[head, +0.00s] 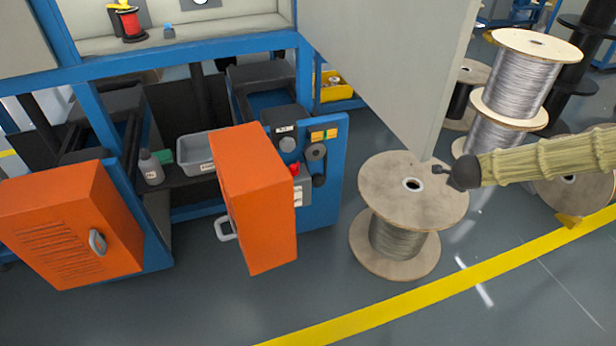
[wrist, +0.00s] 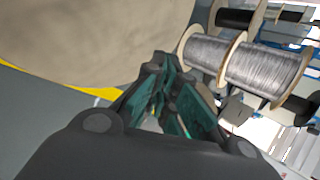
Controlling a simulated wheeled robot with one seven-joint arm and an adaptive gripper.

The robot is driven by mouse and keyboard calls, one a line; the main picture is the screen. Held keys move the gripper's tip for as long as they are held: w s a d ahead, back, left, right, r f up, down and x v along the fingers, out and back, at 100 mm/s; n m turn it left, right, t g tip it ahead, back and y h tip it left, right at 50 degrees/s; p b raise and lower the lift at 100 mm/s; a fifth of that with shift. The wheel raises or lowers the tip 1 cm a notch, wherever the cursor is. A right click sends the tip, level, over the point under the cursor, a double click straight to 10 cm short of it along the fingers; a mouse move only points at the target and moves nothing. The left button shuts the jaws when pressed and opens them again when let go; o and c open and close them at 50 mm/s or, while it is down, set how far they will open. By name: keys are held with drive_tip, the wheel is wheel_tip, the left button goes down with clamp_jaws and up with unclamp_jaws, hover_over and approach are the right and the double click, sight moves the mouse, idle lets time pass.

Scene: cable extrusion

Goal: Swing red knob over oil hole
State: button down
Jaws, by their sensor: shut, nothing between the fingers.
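A small red knob (head: 295,168) shows on the blue machine panel (head: 325,180), just right of the open orange door (head: 250,195), which hides part of the area beside it. I cannot make out the oil hole. My gripper (head: 437,169) is shut and empty, well to the right of the knob. In the head view it appears over the top flange of a wooden cable spool (head: 380,200). Its dark fingers with green pads also show in the wrist view (wrist: 168,75). The knob does not show in the wrist view.
Another orange door (head: 70,225) stands at the left. A grey bin (head: 196,153) and a bottle (head: 150,167) sit on a shelf between the doors. A large grey panel (head: 400,60) hangs between the machine and the wire spools (head: 520,80). The floor in front is clear.

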drive_tip(key=w+a+n+t+b, duration=0.2)
drive_tip(key=w+a+n+t, duration=0.15)
drive_tip(key=a, duration=0.45)
drive_tip(key=n+t+y+b, duration=0.2)
drive_tip(key=n+y+b, duration=0.4)
drive_tip(key=n+y, duration=0.85)
approach(294, 166)
drive_tip(key=shift+m+y, duration=0.55)
drive_tip(key=shift+m, duration=0.35)
drive_tip(key=w+b, duration=0.1)
drive_tip(key=b, duration=0.1)
drive_tip(key=w+a+f+b, duration=0.1)
drive_tip(key=w+b, duration=0.2)
drive_tip(key=b, duration=0.1)
drive_tip(key=shift+w+a+f, duration=0.25)
drive_tip(key=shift+w+a, duration=0.05)
drive_tip(key=shift+w, duration=0.05)
drive_tip(key=shift+w+a+r+b, duration=0.1)
drive_tip(key=shift+w+a+b, duration=0.25)
drive_tip(key=shift+w+a, duration=0.15)
